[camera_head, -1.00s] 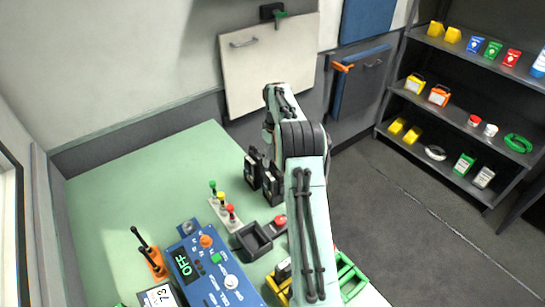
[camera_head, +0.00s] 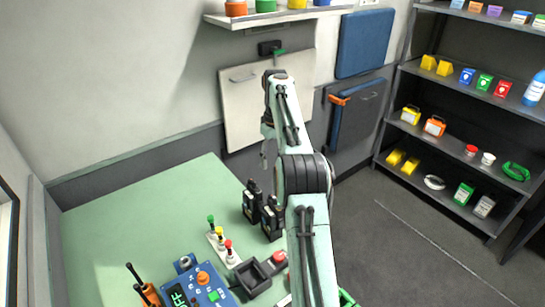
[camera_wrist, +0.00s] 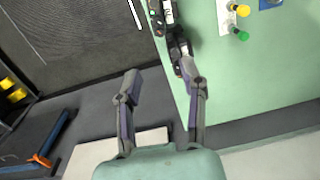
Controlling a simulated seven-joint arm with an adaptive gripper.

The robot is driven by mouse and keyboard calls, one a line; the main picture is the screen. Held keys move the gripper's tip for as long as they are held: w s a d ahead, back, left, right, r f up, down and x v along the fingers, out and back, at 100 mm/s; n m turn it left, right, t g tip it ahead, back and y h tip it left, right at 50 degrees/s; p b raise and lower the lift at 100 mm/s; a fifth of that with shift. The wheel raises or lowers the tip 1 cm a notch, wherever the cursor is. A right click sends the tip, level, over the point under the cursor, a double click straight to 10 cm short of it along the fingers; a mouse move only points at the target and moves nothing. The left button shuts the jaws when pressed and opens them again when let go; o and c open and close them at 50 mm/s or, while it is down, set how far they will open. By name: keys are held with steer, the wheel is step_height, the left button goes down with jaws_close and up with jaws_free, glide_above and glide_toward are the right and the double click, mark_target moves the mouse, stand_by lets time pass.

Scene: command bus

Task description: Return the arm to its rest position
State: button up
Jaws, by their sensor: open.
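My arm rises from the bottom of the head view and reaches toward the back wall, with its end above the far right edge of the green table (camera_head: 140,215). My gripper (camera_wrist: 160,75) is open and empty in the wrist view, its two fingers spread apart. Two black radios (camera_head: 262,208) stand upright on the table left of my arm. One of them shows near the right fingertip in the wrist view (camera_wrist: 177,48), and I cannot tell how far apart they are.
A blue control box (camera_head: 200,292), a black tray (camera_head: 252,277) and a strip with green, yellow and red knobs (camera_head: 222,243) sit on the table. A cream cabinet door (camera_head: 266,105) and a blue-grey one (camera_head: 358,108) are behind. Shelves (camera_head: 460,140) stand right. The floor between is clear.

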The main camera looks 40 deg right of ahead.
steer(key=shift+r, duration=0.2)
stand_by(0.4)
steer(key=a+r+n+t, duration=0.2)
steer(key=a+r, duration=0.8)
steer(key=r, duration=0.3)
steer(key=s+a+r+n, duration=0.2)
steer(key=s+a+r, duration=0.2)
steer(key=s+a, duration=0.35)
steer(key=s+a+f, duration=0.4)
steer(key=s+a, duration=0.4)
steer(key=s, duration=0.5)
steer(key=s+a+f+m+g, duration=0.2)
steer(key=s+f, duration=0.9)
steer(key=f, duration=0.2)
steer(key=shift+s+f, duration=0.15)
steer(key=shift+f, duration=0.05)
